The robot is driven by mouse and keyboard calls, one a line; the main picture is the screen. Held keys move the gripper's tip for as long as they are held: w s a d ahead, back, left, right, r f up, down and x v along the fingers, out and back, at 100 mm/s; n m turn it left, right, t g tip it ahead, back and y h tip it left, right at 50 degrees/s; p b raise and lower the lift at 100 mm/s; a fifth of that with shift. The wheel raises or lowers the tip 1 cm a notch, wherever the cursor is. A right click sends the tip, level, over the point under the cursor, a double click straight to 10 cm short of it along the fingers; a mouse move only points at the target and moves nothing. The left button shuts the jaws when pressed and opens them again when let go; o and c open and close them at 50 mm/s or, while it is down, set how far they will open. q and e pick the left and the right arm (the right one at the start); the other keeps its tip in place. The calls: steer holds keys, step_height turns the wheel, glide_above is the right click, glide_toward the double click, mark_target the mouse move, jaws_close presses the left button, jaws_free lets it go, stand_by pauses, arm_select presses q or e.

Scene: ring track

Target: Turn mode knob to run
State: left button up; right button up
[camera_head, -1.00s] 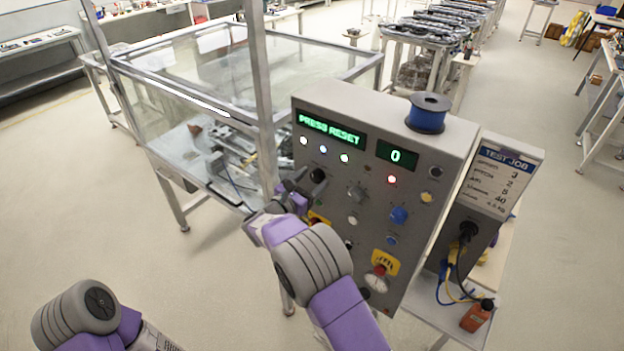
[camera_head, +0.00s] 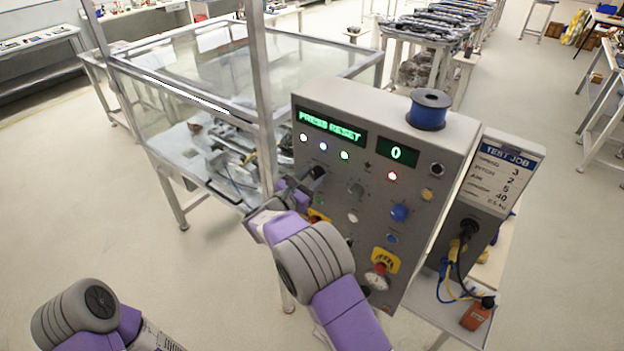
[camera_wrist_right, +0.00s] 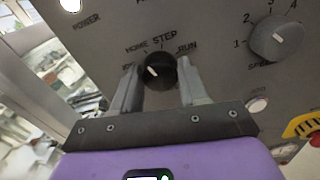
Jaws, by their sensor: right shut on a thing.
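The grey control panel (camera_head: 330,230) stands in front of me. Its black mode knob (camera_wrist_right: 160,71) is in the right wrist view, ringed by the labels HOME, STEP and RUN and a partly hidden one at the left. The white pointer mark sits on its upper-left side, away from RUN. My right gripper (camera_wrist_right: 161,84) has one finger on each side of the knob and is shut on it. In the head view the mode knob (camera_head: 318,172) shows beside the right gripper (camera_head: 306,186). My left arm shows at the lower left, but its gripper is out of view.
The speed knob (camera_head: 356,189) is right of the mode knob. A blue button (camera_head: 399,212) and a red button on a yellow plate (camera_head: 385,261) are lower on the panel. The display (camera_head: 331,126) reads PRESS RESET. A blue spool (camera_head: 428,109) sits on top. A glass-walled enclosure (camera_head: 190,100) stands left.

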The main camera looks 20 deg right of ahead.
steer(key=m+b, duration=0.5)
steer(key=b, duration=0.2)
steer(key=m+b, duration=0.5)
steer(key=b, duration=0.2)
steer(key=m+b, duration=0.5)
steer(key=b, duration=0.2)
steer(key=shift+f, duration=0.35)
steer(key=shift+r+m+b, duration=0.15)
steer(key=shift+m+b, duration=1.05)
steer(key=shift+b, duration=0.05)
steer(key=shift+r, duration=0.1)
steer(key=o, duration=1.1)
steer(key=shift+c, duration=0.2)
steer(key=v, duration=0.7)
steer(key=shift+s+a, duration=0.25)
